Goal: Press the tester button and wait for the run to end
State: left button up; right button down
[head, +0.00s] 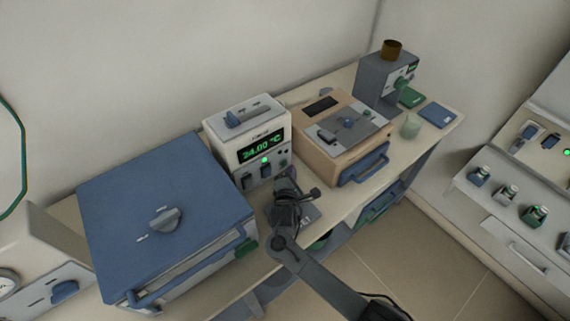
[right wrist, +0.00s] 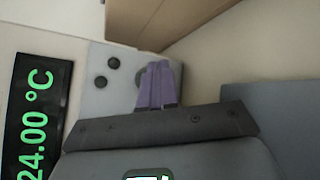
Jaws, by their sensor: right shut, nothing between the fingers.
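A white box-shaped instrument (head: 222,137) stands on the bench with a green display (head: 262,147) reading 24.00 °C and a lit green lamp (head: 265,160). Its display also shows in the right wrist view (right wrist: 38,115), beside two small dark round buttons (right wrist: 106,72). My right gripper (head: 285,174) is shut and empty in front of the panel's right side. In the right wrist view its purple fingertips (right wrist: 157,72) overlap a round grey part, perhaps a button, which they partly hide. I cannot tell whether they touch it. My left gripper is not in view.
A blue-topped furnace (head: 120,200) stands left of the instrument, and a tan furnace (head: 318,132) stands close on its right. Another bench (head: 520,205) stands at right.

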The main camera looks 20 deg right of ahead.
jog(key=shift+w, duration=0.15)
dwell(0.4)
jog(key=shift+w+a, duration=0.2)
jog(key=shift+w, duration=0.05)
jog(key=shift+w, duration=0.1)
dwell(0.5)
jog(key=shift+w+a, duration=0.1)
jog(key=shift+w, duration=0.2)
dwell(0.4)
dwell(0.3)
jog(key=shift+s+r+p, duration=0.15)
jog(key=shift+s+p, duration=0.3)
jog(key=shift+p, duration=0.25)
jog(key=shift+s+d+p, duration=0.25)
jog(key=shift+p, duration=0.1)
jog(key=shift+s, duration=0.1)
